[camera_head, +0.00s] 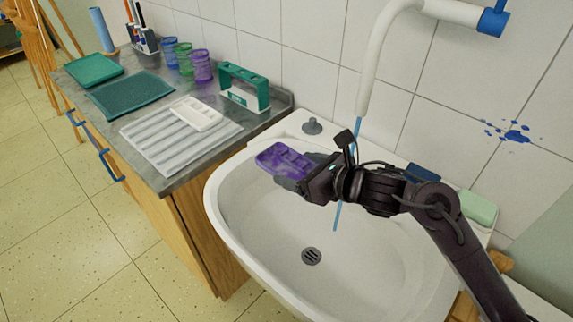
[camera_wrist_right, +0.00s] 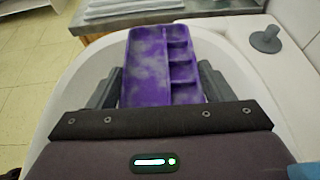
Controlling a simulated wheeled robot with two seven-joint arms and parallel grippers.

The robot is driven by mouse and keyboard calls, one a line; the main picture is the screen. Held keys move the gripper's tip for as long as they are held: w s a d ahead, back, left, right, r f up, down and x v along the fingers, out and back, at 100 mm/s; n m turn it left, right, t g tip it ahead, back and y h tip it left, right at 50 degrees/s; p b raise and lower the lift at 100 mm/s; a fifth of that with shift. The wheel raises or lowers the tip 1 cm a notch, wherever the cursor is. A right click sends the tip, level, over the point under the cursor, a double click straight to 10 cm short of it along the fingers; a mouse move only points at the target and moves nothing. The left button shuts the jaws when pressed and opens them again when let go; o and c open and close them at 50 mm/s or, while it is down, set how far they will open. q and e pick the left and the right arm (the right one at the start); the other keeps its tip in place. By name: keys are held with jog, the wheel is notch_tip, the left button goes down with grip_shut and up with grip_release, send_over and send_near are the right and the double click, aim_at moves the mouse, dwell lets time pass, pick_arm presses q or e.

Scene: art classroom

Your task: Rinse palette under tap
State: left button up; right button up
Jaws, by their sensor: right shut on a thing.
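The palette (camera_head: 283,160) is purple with paler smudges and several wells. In the head view it is over the left back part of the white sink (camera_head: 225,205). My right gripper (camera_head: 291,178) is shut on it and holds it above the basin floor. In the right wrist view the palette (camera_wrist_right: 160,65) lies between the two fingers, wells to the right. A white tap (camera_head: 375,50) arches down from the wall, and a thin blue stream of water (camera_head: 337,216) falls from it, to the right of the palette and partly hidden by my arm. My left gripper is not in view.
Left of the sink, a grey counter (camera_head: 262,121) holds a striped cloth (camera_head: 160,146) with a white palette (camera_head: 196,113), coloured cups (camera_head: 202,66), a green rack (camera_head: 244,88) and a teal mat (camera_head: 130,92). A green sponge-like block (camera_head: 478,207) lies at the sink's right rim.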

aim_at(310, 169)
jog(key=shift+d+f, duration=0.15)
jog(key=shift+d, duration=0.7)
jog(key=shift+d+f, duration=0.3)
jog(key=shift+d, duration=0.6)
jog(key=shift+d+f+b, duration=0.2)
jog(key=shift+d+b, duration=0.2)
jog(key=shift+d, duration=0.35)
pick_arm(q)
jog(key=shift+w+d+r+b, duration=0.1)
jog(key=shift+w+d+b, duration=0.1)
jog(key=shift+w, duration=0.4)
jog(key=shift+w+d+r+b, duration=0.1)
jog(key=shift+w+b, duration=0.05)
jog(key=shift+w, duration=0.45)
pick_arm(e)
jog(key=shift+w+d, duration=0.1)
jog(key=shift+d, duration=0.75)
pick_arm(q)
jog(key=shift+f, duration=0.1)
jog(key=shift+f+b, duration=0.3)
jog(key=shift+b, duration=0.1)
pick_arm(e)
jog(key=shift+s, duration=0.6)
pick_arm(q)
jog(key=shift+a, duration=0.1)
